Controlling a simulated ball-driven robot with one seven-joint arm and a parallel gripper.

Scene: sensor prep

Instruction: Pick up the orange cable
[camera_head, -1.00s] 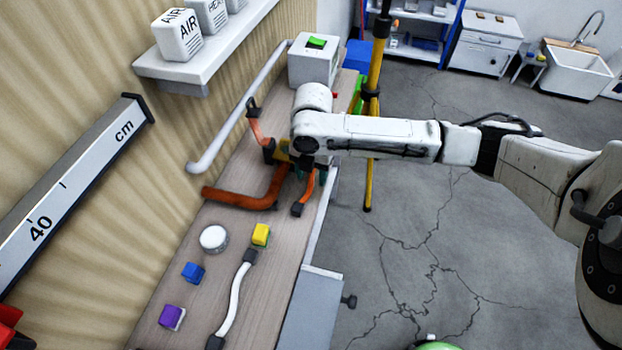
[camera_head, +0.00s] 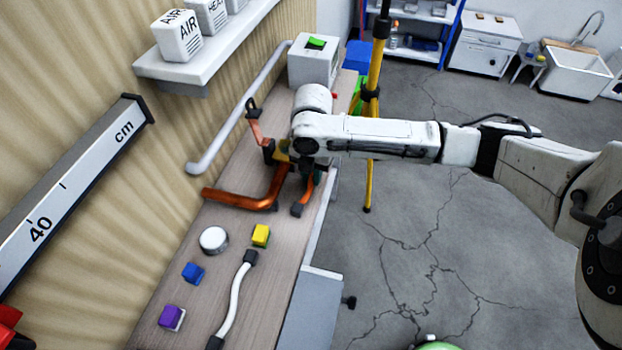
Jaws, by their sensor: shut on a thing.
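The orange cable (camera_head: 307,189) lies near the right edge of the wooden bench, with a black end (camera_head: 296,210) toward the camera. Its far part runs up under my gripper (camera_head: 308,172) and is hidden there. My gripper points down over the bench at the end of my white arm, and the wrist hides most of its fingers. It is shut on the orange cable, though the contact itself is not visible.
A copper pipe (camera_head: 240,201) lies close left of the cable, with an orange piece with black ends (camera_head: 255,130) behind it. A yellow block (camera_head: 261,235), white disc (camera_head: 214,239), white cable (camera_head: 235,299), blue block (camera_head: 193,272) and purple block (camera_head: 171,317) stand nearer. A yellow pole (camera_head: 374,75) rises right.

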